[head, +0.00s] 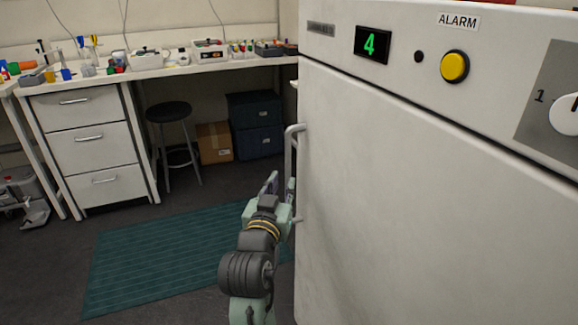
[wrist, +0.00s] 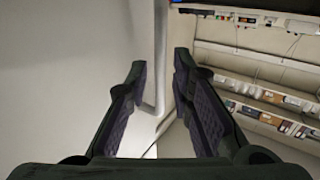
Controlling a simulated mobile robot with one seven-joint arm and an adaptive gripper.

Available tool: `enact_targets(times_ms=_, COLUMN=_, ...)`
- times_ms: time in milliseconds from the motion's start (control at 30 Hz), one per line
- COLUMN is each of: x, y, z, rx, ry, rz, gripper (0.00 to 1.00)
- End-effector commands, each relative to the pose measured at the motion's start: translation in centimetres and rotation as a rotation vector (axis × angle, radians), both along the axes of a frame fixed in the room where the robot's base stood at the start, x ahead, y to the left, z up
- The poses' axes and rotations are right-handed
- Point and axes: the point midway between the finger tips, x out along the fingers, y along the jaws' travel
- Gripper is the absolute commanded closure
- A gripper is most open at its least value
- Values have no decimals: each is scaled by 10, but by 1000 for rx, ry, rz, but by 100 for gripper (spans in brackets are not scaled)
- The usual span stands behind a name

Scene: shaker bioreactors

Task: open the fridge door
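The fridge door (head: 420,200) is a large white panel on the right of the head view and looks closed. Its handle (head: 290,150) is a light vertical bar at the door's left edge. My gripper (head: 281,180) is open at the lower part of the handle, with its fingers pointing toward it. In the wrist view the handle (wrist: 160,35) runs down between the two spread fingertips (wrist: 158,66), with a gap showing on each side. I cannot tell whether it is deep between the fingers or just beyond them. The door's pale face (wrist: 60,70) fills the left of that view.
Above the door are a green "4" display (head: 371,45) and a yellow alarm button (head: 455,66). A lab bench (head: 150,72) with drawers, a black stool (head: 169,112) and boxes (head: 254,124) stand behind. A green mat (head: 150,260) lies on open floor left of the fridge.

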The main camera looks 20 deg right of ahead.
Motion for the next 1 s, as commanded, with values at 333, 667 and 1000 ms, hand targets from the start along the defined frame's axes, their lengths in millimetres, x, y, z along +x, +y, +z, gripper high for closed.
enact_targets(times_ms=333, x=52, y=-32, z=2, rx=-1, ry=1, rz=-1, gripper=79)
enact_targets(times_ms=667, x=63, y=-39, z=0, rx=-1, ry=-1, rz=2, gripper=79)
enact_targets(times_ms=1000, x=63, y=-38, z=0, rx=-1, ry=-1, rz=2, gripper=93)
